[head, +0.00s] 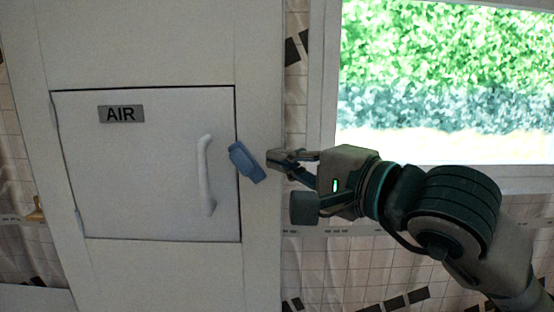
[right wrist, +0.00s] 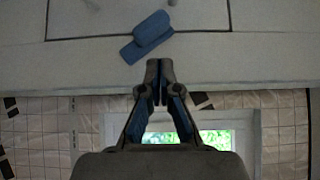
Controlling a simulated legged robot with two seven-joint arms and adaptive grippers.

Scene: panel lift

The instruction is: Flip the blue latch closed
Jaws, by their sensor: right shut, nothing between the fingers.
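The blue latch (head: 247,163) is at the right edge of the white panel door (head: 150,190) marked AIR. It is tilted, its upper left end at the door's edge and its lower right end on the frame. My right gripper (head: 273,160) is shut and empty just right of the latch. In the right wrist view the blue latch (right wrist: 147,37) lies beyond the closed fingertips (right wrist: 157,68), with a small gap seen between them. The door looks flush with its frame. My left gripper is not in view.
A pale vertical handle (head: 206,175) sticks out from the door left of the latch. A bright window (head: 440,90) is at the upper right, beyond the cabinet's right edge. A small yellowish object (head: 36,209) is at the far left. The cabinet face below the door is clear.

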